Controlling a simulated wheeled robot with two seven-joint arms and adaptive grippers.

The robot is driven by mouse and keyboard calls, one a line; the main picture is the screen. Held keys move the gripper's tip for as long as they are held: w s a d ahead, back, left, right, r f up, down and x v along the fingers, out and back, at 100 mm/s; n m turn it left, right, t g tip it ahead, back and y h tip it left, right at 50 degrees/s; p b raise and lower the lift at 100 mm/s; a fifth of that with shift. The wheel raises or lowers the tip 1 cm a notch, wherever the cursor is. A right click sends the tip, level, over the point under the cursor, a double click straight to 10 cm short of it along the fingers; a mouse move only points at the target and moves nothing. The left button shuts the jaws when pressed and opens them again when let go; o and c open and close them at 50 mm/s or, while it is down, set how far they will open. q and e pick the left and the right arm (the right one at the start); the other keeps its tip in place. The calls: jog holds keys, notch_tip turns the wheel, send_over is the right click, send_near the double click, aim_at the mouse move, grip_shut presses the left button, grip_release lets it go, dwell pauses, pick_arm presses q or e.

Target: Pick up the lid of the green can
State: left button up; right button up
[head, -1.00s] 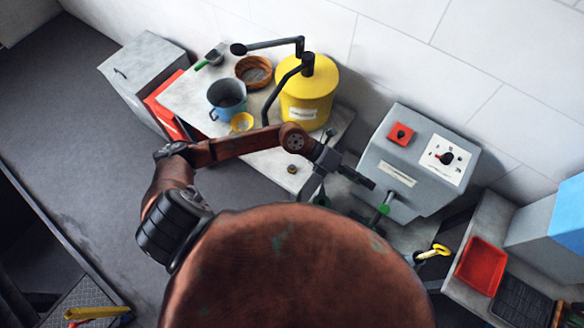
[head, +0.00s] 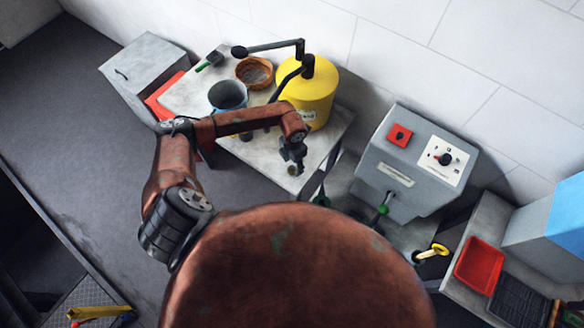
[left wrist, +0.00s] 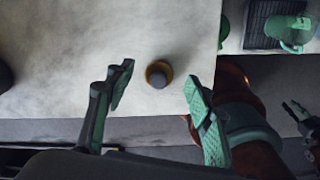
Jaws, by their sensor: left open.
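A small round brass-coloured piece with a grey knob-like top (left wrist: 158,74) lies on the pale tabletop. It looks like a lid, but I cannot be sure which can it belongs to. My left gripper (left wrist: 155,90) points down over the tabletop, open and empty, with the piece between and slightly beyond its fingers. In the head view my left gripper (head: 296,163) hangs at the table's front corner and partly covers the piece. A green can-like vessel (left wrist: 290,30) shows at the upper right of the left wrist view. A dark shape like my right gripper (left wrist: 297,112) shows at its right edge.
The pale table (head: 190,95) also bears a yellow canister (head: 310,95) with black pipes, a blue mug (head: 228,94), a brown bowl (head: 255,71) and a green-handled brush (head: 210,61). A grey control box (head: 400,165) stands to the right, with a red tray (head: 480,262) beyond.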

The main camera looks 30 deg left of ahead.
pick_arm(q)
jog(key=shift+f, duration=0.8)
jog(key=shift+c, duration=0.3)
jog(key=c, duration=0.8)
jog(key=shift+r, duration=0.15)
